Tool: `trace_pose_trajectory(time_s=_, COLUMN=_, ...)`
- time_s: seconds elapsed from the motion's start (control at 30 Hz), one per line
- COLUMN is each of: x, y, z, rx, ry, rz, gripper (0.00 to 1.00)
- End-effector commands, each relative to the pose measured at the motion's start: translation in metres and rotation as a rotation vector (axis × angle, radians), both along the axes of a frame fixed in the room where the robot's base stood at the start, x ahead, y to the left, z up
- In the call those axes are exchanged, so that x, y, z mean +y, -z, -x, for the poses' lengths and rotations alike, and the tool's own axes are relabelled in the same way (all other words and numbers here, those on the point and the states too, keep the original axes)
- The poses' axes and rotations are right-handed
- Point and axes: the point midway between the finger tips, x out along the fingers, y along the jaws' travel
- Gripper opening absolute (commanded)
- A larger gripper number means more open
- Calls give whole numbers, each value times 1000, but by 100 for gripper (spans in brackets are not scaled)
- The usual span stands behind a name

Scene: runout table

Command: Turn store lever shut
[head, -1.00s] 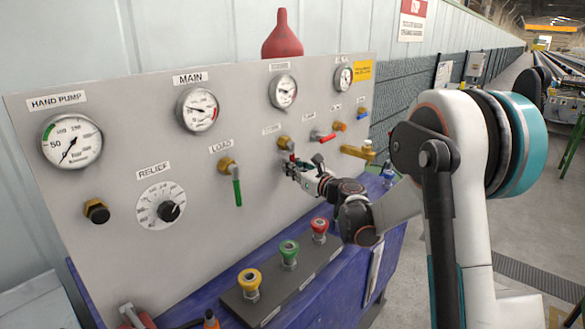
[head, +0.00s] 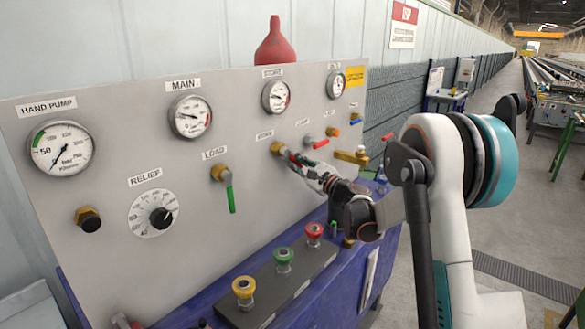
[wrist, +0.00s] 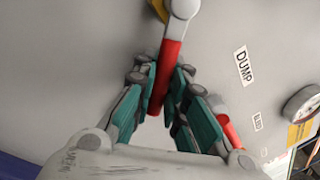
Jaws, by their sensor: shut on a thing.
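The store lever is on a brass valve (head: 277,148) under the small STORE label on the grey panel. Its red handle (wrist: 171,62) runs between my gripper's green finger pads in the wrist view. In the head view it slants down and to the right from the valve. My gripper (head: 298,161) is shut on this red handle; it also shows in the wrist view (wrist: 164,100). The fingers hide much of the handle in the head view.
The load valve's green lever (head: 231,198) hangs down to the left. The red dump lever (head: 320,144) and a brass tap (head: 350,157) are close on the right. Yellow, green and red knobs (head: 284,257) stand on the ledge below. Gauges (head: 190,117) line the panel above.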

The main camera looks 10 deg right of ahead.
Motion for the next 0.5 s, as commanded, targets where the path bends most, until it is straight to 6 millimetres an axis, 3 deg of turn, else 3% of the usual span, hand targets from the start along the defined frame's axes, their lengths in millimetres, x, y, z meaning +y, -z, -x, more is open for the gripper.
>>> trace_pose_trajectory(time_s=0.5, x=-16, y=-29, z=-11, rx=-284, ry=1, rz=394, gripper=0)
